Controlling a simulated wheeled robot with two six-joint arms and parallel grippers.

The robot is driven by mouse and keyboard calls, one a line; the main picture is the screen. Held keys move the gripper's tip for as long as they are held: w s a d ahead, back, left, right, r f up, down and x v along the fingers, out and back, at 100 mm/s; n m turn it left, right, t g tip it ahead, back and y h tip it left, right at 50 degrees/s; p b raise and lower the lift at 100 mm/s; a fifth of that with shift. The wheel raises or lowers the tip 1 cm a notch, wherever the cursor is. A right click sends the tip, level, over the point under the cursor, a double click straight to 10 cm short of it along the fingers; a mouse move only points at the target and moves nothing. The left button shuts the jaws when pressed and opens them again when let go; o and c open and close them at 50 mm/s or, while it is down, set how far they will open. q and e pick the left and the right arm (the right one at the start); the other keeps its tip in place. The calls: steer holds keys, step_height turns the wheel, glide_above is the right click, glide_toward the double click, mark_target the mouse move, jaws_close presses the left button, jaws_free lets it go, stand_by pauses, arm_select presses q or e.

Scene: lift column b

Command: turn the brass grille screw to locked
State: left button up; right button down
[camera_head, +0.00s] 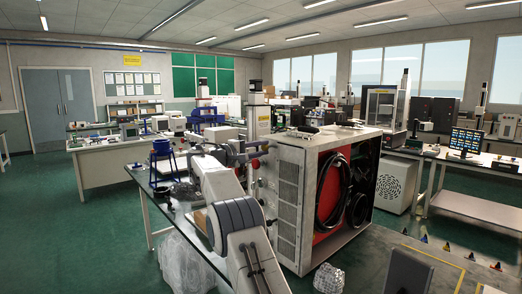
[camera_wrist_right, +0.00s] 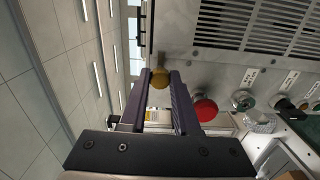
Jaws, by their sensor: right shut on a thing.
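The brass grille screw (camera_wrist_right: 160,78) is a round yellow-brown knob on the grey panel of the cabinet, beside the slotted grille (camera_wrist_right: 258,22) in the right wrist view. My right gripper (camera_wrist_right: 161,86) has its two dark fingers on either side of the screw and is shut on it at the fingertips. In the head view my right gripper (camera_head: 258,152) reaches the left face of the cabinet (camera_head: 287,200); the screw itself cannot be made out there. Whether the screw is turned to locked cannot be told. My left gripper is not in view.
A red knob (camera_wrist_right: 205,108) sits close to the right finger. The cabinet's open front shows a black coiled hose (camera_head: 332,190).

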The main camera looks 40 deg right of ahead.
steer(key=shift+f, duration=0.1)
steer(key=c, duration=0.6)
jaws_free()
steer(key=shift+c, duration=0.2)
steer(key=a+b, duration=0.2)
steer(key=a, duration=0.8)
steer(key=shift+s+a, duration=0.25)
steer(key=shift+s, duration=0.15)
steer(key=shift+a, duration=0.1)
